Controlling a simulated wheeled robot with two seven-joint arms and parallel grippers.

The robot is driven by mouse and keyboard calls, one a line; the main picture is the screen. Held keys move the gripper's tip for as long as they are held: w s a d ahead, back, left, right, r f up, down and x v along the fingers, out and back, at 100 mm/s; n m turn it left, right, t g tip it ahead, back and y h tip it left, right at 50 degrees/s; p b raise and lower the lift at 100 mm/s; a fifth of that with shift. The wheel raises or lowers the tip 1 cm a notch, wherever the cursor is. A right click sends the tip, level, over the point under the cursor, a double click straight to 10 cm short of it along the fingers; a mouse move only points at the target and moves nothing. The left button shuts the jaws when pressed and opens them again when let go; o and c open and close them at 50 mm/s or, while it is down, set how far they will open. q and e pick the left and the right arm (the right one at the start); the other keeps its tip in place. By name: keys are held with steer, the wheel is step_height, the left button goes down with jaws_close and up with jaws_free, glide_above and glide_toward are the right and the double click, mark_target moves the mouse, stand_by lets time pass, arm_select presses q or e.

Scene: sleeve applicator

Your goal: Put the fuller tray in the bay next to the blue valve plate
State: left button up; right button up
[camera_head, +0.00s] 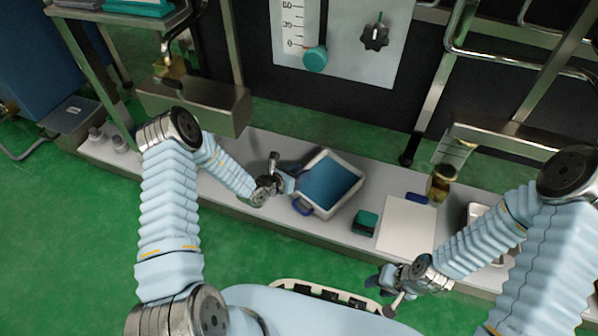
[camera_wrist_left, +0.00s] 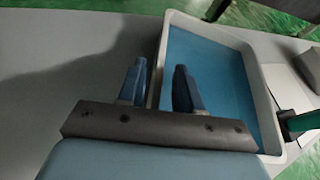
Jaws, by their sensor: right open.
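A white tray (camera_head: 312,205) with blue contents sits on the bench in the head view; it also fills the right of the left wrist view (camera_wrist_left: 262,90). My left gripper (camera_head: 291,181) is at its left wall. In the left wrist view the left gripper (camera_wrist_left: 160,88) has its fingers apart, with the tray's rim running between them; contact cannot be told. My right gripper (camera_head: 384,287) is open and empty in front of the bench. A pale tray-like container (camera_head: 478,212) at the right is mostly hidden by my right arm. I cannot identify the blue valve plate with certainty.
A teal block (camera_head: 365,222), a white sheet (camera_head: 406,226), a small blue piece (camera_head: 417,198) and an amber jar (camera_head: 441,183) are right of the tray. A wall panel (camera_head: 345,35) has a teal knob and black dial. Bench left of the tray is mostly clear.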

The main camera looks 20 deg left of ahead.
arm_select(q)
steer(key=shift+r, duration=0.2)
steer(key=p+v, duration=0.2)
steer(key=v, duration=1)
steer(key=shift+p, duration=0.3)
